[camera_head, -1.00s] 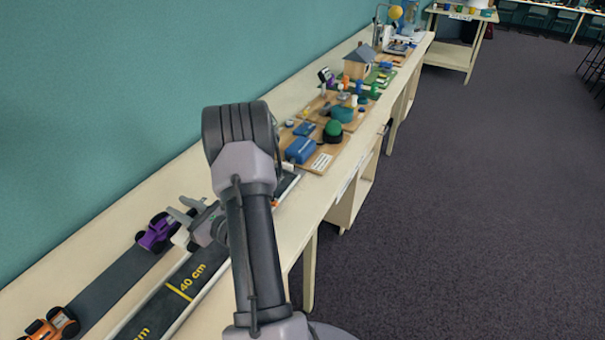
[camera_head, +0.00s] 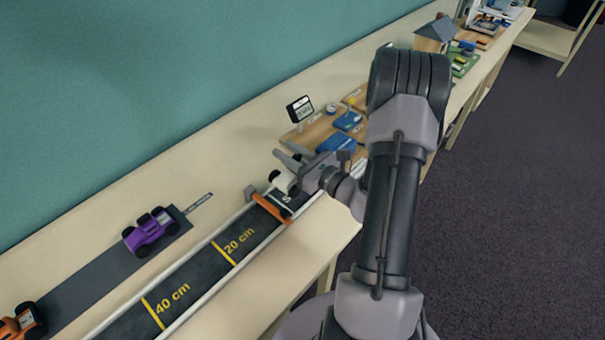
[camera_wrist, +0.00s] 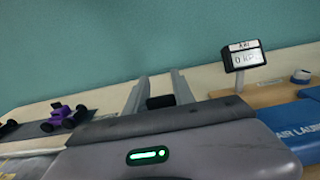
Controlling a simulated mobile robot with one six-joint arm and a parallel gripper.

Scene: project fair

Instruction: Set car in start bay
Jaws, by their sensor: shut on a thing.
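My gripper (camera_head: 286,159) is shut on a small white car (camera_head: 284,182) with dark wheels, partly hidden by the fingers and wrist. In the head view the car appears at the far end of the black track (camera_head: 205,270), over or in the start bay (camera_head: 287,199), where a white letter S shows. I cannot tell whether its wheels touch the bay floor. An orange gate (camera_head: 270,210) crosses the track just in front of the bay. In the wrist view a dark part of the held car (camera_wrist: 160,101) shows between the two fingers.
A purple car (camera_head: 150,232) and an orange car (camera_head: 22,323) stand on a dark strip left of the track. A small display (camera_head: 299,109) and blue blocks (camera_head: 337,146) stand just beyond the bay. The table's right edge is close to the track.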

